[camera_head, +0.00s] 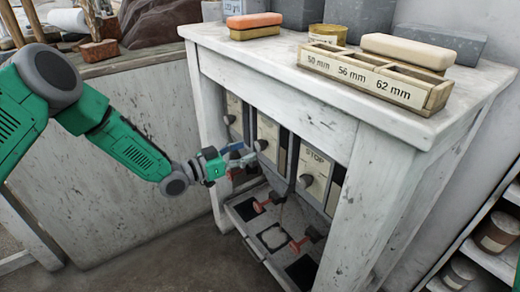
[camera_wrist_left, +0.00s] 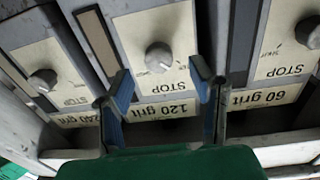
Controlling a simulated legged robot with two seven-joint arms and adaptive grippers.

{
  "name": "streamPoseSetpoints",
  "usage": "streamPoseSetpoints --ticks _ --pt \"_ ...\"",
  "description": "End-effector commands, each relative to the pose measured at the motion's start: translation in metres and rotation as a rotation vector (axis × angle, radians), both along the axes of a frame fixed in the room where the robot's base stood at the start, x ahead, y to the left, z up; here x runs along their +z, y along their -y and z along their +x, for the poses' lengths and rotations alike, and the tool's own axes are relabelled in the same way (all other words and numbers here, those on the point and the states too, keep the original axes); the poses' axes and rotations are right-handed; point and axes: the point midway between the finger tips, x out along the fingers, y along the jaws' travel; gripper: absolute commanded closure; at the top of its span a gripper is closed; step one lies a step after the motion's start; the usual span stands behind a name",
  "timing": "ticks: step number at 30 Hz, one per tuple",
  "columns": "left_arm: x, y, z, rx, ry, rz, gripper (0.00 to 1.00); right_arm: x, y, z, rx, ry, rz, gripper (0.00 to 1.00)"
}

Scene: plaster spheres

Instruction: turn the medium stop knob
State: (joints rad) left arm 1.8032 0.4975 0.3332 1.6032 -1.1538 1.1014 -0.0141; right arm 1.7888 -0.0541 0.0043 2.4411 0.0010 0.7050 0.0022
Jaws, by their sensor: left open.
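A cabinet front holds three cream panels, each with a round grey knob and a STOP label. In the left wrist view, upside down, the middle knob (camera_wrist_left: 158,57) sits on the panel labelled 120 grit. The 60 grit knob (camera_wrist_left: 309,33) is at the right edge and the 240 grit knob (camera_wrist_left: 43,80) at the left. My left gripper (camera_wrist_left: 161,76) is open, its blue fingers on either side of the middle knob's line, with no visible grip on it. In the head view the left gripper (camera_head: 243,155) is close to the middle knob (camera_head: 260,145), and another knob (camera_head: 304,181) shows nearer.
A tray (camera_head: 235,211) with red-handled parts lies under the panels. The white table's front leg (camera_head: 355,215) stands to the right of the gripper. A wooden sorter (camera_head: 375,80) and sanding blocks (camera_head: 254,24) lie on the tabletop.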

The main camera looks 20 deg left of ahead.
Motion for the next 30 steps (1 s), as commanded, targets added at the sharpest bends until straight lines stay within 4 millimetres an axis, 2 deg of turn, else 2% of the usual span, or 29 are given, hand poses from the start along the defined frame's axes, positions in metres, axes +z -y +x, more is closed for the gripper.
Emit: streamPoseSetpoints --ticks 3,9,20,21,25,30 --pt "-0.002 0.016 0.017 -0.001 0.001 0.002 0.51 -0.008 0.000 0.000 0.001 0.000 0.001 0.60" --pt "0.000 0.033 0.035 0.000 0.000 0.004 0.51 -0.013 0.000 0.000 0.001 0.001 0.000 0.60" --pt "0.000 0.035 0.040 0.001 -0.002 0.001 0.51 -0.014 0.000 0.000 0.000 0.001 0.000 0.60" --pt "0.000 0.035 0.040 0.001 -0.002 0.001 0.54 -0.014 0.000 0.000 0.000 0.001 0.000 0.60" --pt "0.000 0.035 0.040 0.001 -0.002 0.001 1.00 -0.014 0.000 0.000 0.001 0.001 0.000 0.60" --pt "0.000 0.034 0.040 0.003 -0.002 0.003 1.00 -0.014 0.000 0.000 0.001 0.001 0.000 0.60"
